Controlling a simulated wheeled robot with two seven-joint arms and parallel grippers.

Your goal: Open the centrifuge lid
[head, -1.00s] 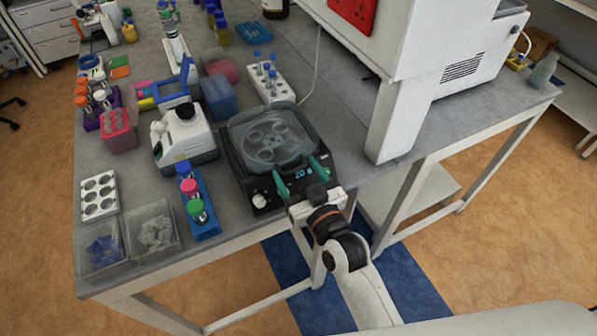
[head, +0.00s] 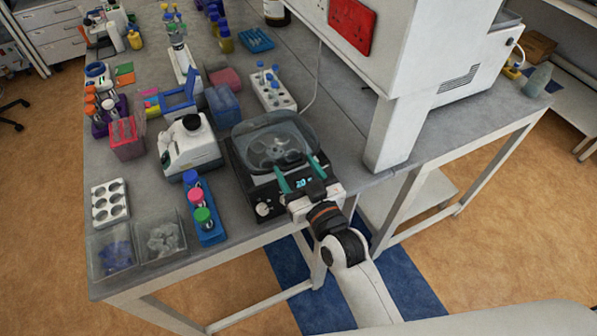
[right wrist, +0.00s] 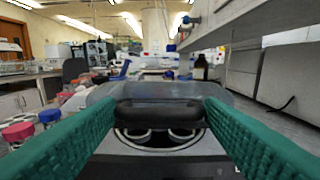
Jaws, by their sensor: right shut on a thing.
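The centrifuge (head: 238,190) is a black box with a lit blue display, near the front edge of the bench. Its clear lid (head: 262,128) appears partly raised at the front, with the rotor visible through and under it. My right gripper (head: 298,173) reaches in from the front, its green fingers shut on the dark lid handle (right wrist: 160,113). In the right wrist view, the handle lies between the two fingertips and rotor holes show below it. How far the lid is tilted is hard to tell. My left gripper is not in view.
A tube rack (head: 208,228) with coloured caps and a white device (head: 188,150) stand left of the centrifuge. A white rack (head: 272,92) stands behind it. A large white machine's leg (head: 392,130) rises to the right. Clear bins (head: 160,255) sit at front left.

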